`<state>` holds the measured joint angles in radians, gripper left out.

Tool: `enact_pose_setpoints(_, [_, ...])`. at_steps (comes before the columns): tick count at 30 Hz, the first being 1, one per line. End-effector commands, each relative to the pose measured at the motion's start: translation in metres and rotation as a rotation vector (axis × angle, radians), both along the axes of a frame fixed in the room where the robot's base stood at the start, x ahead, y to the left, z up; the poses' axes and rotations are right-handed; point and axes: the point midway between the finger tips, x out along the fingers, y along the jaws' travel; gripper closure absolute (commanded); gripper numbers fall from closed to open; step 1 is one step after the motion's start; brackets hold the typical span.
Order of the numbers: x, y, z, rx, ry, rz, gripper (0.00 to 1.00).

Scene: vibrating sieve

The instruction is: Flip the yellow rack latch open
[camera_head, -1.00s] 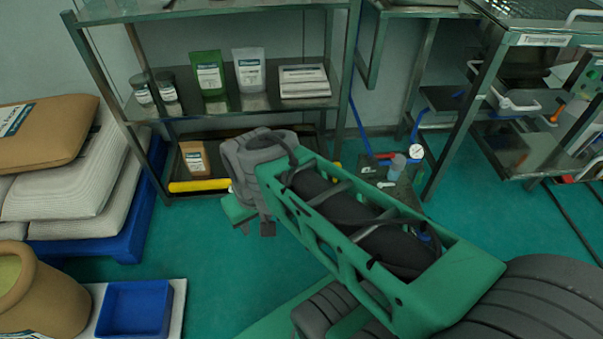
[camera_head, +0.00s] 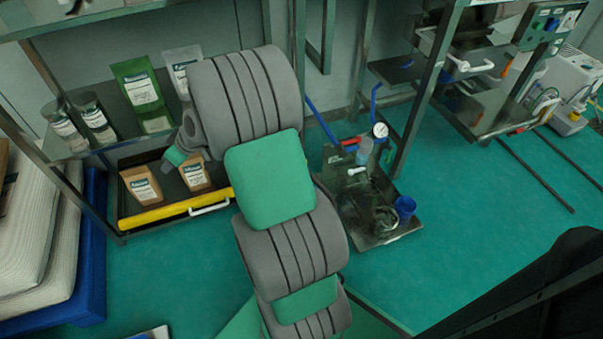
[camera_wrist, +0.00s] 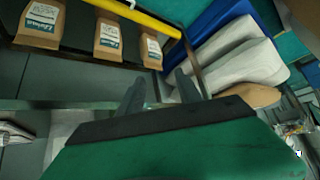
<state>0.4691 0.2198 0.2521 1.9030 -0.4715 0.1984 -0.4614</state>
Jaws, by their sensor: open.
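The yellow rack latch (camera_head: 178,211) is a long yellow bar across the front of the rack's lowest shelf. A white handle (camera_head: 211,207) sits near its right end. In the wrist view the yellow bar (camera_wrist: 138,17) runs along the top, beyond my fingers. My gripper (camera_wrist: 160,84) is open and empty, with its two dark fingers apart and not touching the bar. In the head view my arm hides the fingers and covers part of the rack. Brown bags (camera_head: 141,186) stand on the shelf behind the bar.
A green pouch (camera_head: 141,92) and jars (camera_head: 93,118) stand on the shelf above. White sacks on a blue pallet (camera_head: 92,250) are at the left. Open green floor (camera_head: 490,230) lies at the right.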

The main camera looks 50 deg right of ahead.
Motion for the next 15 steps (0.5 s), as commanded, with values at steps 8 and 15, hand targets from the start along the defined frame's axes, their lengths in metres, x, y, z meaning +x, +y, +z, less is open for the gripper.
enact_pose_setpoints(8, [0.037,-0.209,-0.176,-0.007,-0.486,-0.234,0.59])
enact_pose_setpoints(15, [-0.093,-0.353,-0.309,-0.183,-0.797,-0.683,0.59])
